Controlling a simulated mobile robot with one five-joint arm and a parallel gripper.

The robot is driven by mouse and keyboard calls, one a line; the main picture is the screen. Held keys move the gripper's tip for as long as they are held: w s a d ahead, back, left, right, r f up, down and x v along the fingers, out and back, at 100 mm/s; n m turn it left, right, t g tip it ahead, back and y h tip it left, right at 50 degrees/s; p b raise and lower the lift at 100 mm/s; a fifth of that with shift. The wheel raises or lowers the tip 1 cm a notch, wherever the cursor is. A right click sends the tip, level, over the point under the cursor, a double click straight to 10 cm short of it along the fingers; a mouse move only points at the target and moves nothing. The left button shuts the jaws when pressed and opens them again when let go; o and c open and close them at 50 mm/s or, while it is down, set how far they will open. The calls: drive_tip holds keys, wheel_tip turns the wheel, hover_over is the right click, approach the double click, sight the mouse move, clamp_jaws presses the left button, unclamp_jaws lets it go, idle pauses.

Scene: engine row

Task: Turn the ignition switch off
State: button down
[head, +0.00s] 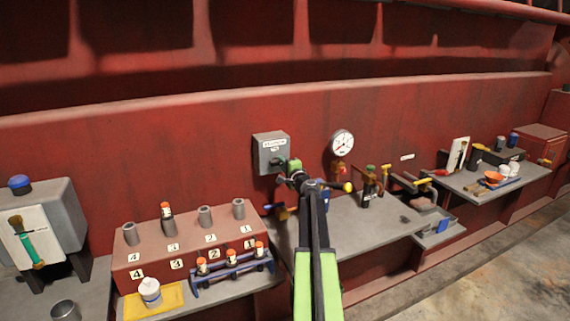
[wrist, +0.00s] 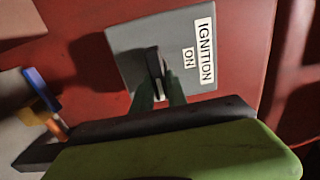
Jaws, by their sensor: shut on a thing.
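The ignition switch is a grey box (head: 268,152) on the red wall, with a white label at its top. In the wrist view the box (wrist: 136,45) fills the upper middle, and its label (wrist: 204,52) reads "IGNITION" and "ON". A dark lever (wrist: 153,60) stands out from the box face. My gripper (wrist: 158,92) is shut on this lever; its fingers cover the lower part. In the head view my gripper (head: 282,167) is at the lower right of the box, and my arm hides part of the area below.
A round gauge (head: 342,143) is on the wall to the right. A grey bench (head: 352,222) with valves and bottles stands below. At the left, a red block (head: 150,255) holds grey cylinders beside a blue rack (head: 232,268). A grey machine (head: 60,215) is far left.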

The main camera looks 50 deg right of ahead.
drive_tip(key=shift+s+d, duration=0.1)
drive_tip(key=shift+s, duration=0.05)
drive_tip(key=c, duration=1.3)
unclamp_jaws()
drive_tip(key=v, duration=1.7)
drive_tip(key=shift+s+f, duration=0.1)
drive_tip(key=shift+s, duration=0.1)
